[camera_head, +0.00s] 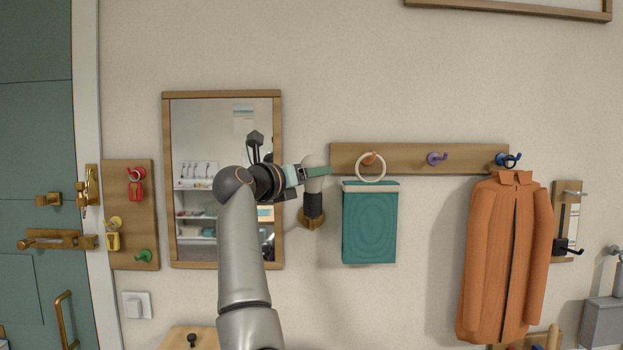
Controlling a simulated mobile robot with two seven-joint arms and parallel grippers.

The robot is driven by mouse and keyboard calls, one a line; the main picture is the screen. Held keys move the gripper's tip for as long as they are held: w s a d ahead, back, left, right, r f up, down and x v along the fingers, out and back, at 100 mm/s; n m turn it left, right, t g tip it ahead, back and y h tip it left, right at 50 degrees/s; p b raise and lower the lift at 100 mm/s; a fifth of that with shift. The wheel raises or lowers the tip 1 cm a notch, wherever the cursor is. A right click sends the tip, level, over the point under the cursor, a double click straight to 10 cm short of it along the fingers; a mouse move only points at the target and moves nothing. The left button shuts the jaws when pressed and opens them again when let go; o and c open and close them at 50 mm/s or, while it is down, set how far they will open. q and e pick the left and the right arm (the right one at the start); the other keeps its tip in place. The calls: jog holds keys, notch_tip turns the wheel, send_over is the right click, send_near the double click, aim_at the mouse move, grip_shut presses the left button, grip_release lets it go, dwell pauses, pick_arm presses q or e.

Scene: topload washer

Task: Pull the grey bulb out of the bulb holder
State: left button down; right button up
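The grey bulb (313,160) stands upright above the dark bulb holder (313,206), which sits on a small wooden wall mount. Its pale round top shows above my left gripper and a little shows below. My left gripper (318,172) reaches in from the left at bulb height. One green finger crosses in front of the bulb; the other finger is hidden, so I cannot tell whether they grip it. The bulb's lower end meets the holder closely. My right gripper is not in view.
A mirror (222,262) hangs behind my arm. To the right a peg rail (408,158) carries a ring with a teal towel (369,228) close to the bulb, and an orange jacket (505,260). A key board (122,200) and a door are at the left.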

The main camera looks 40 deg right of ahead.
aim_at(308, 160)
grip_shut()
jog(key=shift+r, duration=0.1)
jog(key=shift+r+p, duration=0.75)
jog(key=shift+p, duration=0.1)
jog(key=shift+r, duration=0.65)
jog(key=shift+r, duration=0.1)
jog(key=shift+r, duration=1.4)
